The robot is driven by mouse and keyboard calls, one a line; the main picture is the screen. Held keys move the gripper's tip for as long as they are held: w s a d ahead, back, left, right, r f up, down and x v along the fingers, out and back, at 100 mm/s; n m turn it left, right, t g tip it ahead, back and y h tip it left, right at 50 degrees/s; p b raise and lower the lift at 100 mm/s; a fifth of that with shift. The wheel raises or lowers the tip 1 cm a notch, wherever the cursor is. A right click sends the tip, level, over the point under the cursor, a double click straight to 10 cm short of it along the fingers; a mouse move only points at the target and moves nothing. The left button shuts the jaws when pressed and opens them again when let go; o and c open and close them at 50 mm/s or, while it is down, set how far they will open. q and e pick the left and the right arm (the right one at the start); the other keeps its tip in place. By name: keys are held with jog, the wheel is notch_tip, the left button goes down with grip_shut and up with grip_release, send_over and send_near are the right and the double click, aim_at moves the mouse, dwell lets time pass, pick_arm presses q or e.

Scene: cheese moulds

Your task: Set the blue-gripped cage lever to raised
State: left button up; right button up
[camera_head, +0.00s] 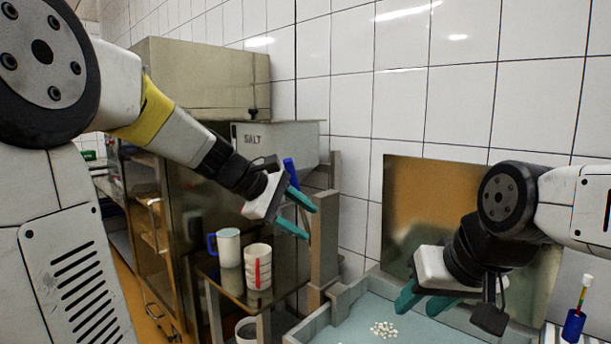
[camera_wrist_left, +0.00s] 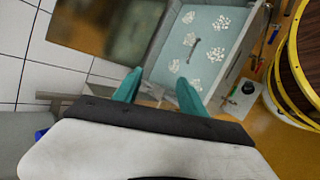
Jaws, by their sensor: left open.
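A blue grip (camera_head: 290,172), apparently the lever's, shows just behind my left gripper (camera_head: 309,222), in front of the grey SALT box (camera_head: 262,140). It leans slightly from upright; its lower end and any lever arm are hidden behind the gripper. In the left wrist view a bit of blue (camera_wrist_left: 40,134) shows at the left edge of the gripper body. My left gripper is open with nothing between its teal fingers, which also show in the left wrist view (camera_wrist_left: 158,84). I cannot tell whether it touches the grip. My right gripper (camera_head: 418,307) is open and empty above the basin.
A pale basin (camera_head: 345,299) with white curds lies at lower right. A grey post (camera_head: 325,235) stands just beyond my left gripper. A blue-handled mug (camera_head: 228,247) and a white cup with a red mark (camera_head: 257,268) stand on a shelf below it. A metal panel (camera_head: 400,190) leans on the tiled wall.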

pick_arm(q)
jog(key=w+a+r+n+t+h, duration=0.1)
jog(key=w+a+n+t+h, duration=0.2)
jog(key=w, duration=0.4)
jog(key=w+a+r+n+t, duration=0.1)
jog(key=w+a+r+n, duration=0.15)
jog(key=w+n, duration=0.35)
jog(key=w+a+n+t+h, duration=0.2)
jog(key=w+a+n, duration=0.2)
jog(key=w, duration=0.3)
jog(key=shift+n, duration=0.5)
jog(key=shift+w+a+r+x, duration=0.15)
jog(key=shift+w+a+x, duration=0.1)
jog(key=shift+x, duration=1.35)
jog(key=shift+w+a+r+x, duration=0.1)
jog(key=shift+w+a+x, duration=0.15)
jog(key=shift+x, duration=1.35)
jog(key=shift+w+a+r+x, duration=0.2)
jog(key=shift+w+x, duration=0.1)
jog(key=shift+x, duration=1.3)
grip_shut()
jog(key=shift+t, duration=0.3)
